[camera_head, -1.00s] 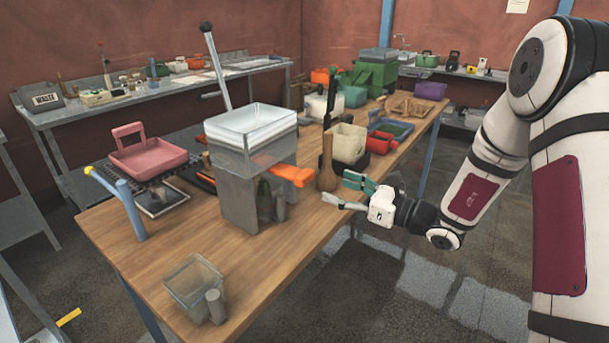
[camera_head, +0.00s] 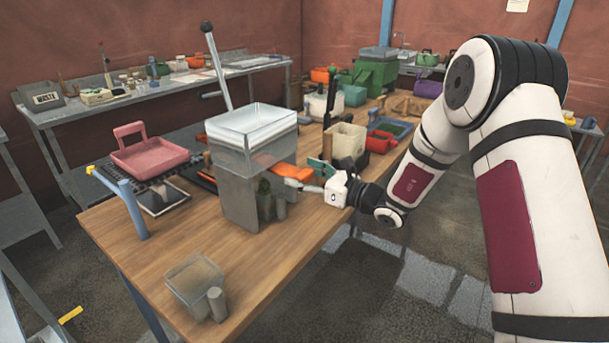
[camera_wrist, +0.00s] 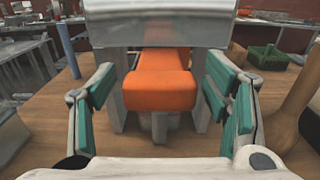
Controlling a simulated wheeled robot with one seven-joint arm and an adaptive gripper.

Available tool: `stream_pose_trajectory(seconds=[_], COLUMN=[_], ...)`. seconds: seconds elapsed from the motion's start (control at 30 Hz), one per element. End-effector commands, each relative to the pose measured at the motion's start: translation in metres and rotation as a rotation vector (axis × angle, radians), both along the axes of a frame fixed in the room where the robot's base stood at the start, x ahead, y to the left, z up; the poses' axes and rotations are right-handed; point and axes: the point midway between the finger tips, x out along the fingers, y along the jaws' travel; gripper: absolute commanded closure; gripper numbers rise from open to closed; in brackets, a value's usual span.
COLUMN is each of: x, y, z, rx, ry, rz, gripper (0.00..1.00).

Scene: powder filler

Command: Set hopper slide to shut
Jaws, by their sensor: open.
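The powder filler stands on the wooden table, with a clear hopper (camera_head: 255,130) on top of a grey body (camera_head: 238,195). Its orange slide handle (camera_head: 291,172) sticks out from under the hopper on the right side. In the wrist view the orange handle (camera_wrist: 158,82) lies between my open fingers, its end facing me, with gaps to the teal pads on both sides. My gripper (camera_head: 312,180) is open at the handle's outer end in the head view; it also shows in the wrist view (camera_wrist: 165,110). I cannot tell how far the slide is pulled out.
A clear square container (camera_head: 195,283) stands at the table's front. A pink tray scale (camera_head: 150,155) is left of the filler. A cream bin (camera_head: 347,140) and a red bin (camera_head: 380,142) stand behind my gripper. A brown rounded object (camera_wrist: 293,105) is close at right in the wrist view.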

Motion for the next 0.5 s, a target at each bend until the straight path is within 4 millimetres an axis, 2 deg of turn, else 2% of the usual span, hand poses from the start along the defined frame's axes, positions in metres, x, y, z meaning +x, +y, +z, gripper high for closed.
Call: stream_pose_trajectory(seconds=[0.03,0.3,0.5], x=[-0.0001,-0.0003,0.0068], y=[-0.0001,-0.0002,0.0081], z=[0.0,0.0,-0.0009], rx=[0.0,0.0,0.0], ry=[0.0,0.0,-0.002], rz=[0.0,0.0,0.002], gripper=[0.37,0.98,1.0])
